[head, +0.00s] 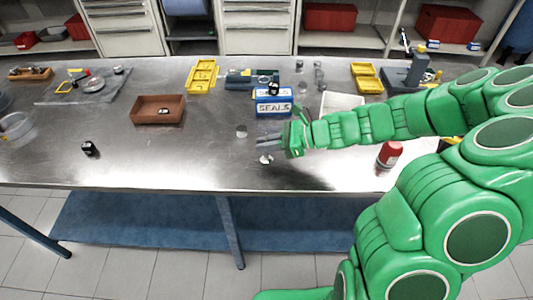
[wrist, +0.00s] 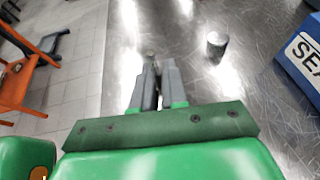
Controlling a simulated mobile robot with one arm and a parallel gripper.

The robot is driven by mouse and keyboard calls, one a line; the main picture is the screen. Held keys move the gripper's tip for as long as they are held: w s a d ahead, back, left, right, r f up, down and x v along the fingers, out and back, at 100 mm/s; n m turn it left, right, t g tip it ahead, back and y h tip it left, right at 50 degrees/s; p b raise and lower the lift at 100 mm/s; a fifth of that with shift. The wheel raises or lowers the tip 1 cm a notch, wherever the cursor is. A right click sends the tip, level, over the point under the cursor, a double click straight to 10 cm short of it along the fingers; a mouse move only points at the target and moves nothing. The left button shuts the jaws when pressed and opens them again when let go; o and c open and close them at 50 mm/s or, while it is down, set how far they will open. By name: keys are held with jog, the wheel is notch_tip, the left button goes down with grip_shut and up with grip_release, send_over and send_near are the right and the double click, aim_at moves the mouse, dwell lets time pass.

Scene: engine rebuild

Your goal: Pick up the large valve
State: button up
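My gripper (head: 264,141) reaches left over the table, its two grey fingers pointing left. In the wrist view the fingers (wrist: 159,70) are close together with a narrow dark gap; whether something is held between them is unclear. A small pale, round metal piece (head: 265,159) shows just below the fingertips in the head view; it may be the large valve, but it is too small to be sure. In the wrist view a small dark shape (wrist: 149,54) shows at the fingertips, partly hidden by them.
A short grey cylinder (head: 242,131) stands beyond the fingers, also in the wrist view (wrist: 216,44). The blue-and-white SEALS box (head: 274,106) is behind the gripper. A red can (head: 389,154) stands right, a brown tray (head: 158,116) left. The table's front middle is mostly clear.

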grip_shut()
jog(key=shift+r, duration=0.1)
